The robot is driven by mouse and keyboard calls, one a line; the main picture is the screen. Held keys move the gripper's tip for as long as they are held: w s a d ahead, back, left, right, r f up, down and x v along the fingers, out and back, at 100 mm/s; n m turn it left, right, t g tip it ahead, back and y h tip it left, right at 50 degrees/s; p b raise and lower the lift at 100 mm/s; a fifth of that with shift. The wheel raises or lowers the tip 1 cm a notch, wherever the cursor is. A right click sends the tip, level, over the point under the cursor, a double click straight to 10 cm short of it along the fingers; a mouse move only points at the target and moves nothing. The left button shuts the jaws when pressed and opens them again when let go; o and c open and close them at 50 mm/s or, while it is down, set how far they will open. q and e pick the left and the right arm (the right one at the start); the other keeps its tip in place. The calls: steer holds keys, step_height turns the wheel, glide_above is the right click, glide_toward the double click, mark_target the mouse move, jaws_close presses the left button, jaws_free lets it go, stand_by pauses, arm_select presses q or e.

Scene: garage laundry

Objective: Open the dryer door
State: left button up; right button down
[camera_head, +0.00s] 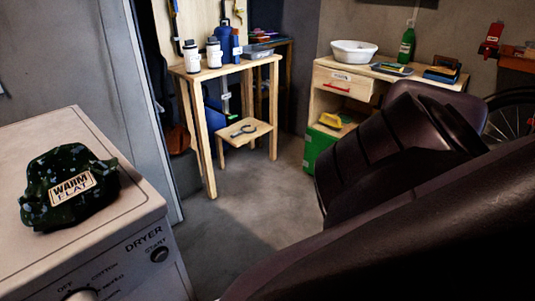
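The dryer (112,232) stands at the lower left. Its pale top shows, and so does the upper part of its front panel, with the word DRYER, a START button (159,254) and part of a dial (82,294). The dryer door is not in view; the frame cuts the front off below the panel. Large dark links of my own arm fill the right and lower right of the picture. Neither gripper shows, so I cannot see whether either is open or shut.
A dark green bundle (62,190) labelled WARM FLAT lies on the dryer. A wooden table (225,68) with bottles stands behind. A wooden workbench (335,93) with a white basin (353,52) stands back right. Grey floor (240,220) is clear right of the dryer.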

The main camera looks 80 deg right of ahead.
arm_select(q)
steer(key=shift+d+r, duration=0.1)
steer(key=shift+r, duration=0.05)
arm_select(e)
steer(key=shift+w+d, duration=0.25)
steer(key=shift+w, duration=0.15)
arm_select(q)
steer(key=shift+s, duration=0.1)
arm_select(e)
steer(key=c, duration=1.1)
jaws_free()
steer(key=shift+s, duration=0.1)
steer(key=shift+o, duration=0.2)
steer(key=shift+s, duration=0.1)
arm_select(q)
steer(key=shift+b, duration=0.45)
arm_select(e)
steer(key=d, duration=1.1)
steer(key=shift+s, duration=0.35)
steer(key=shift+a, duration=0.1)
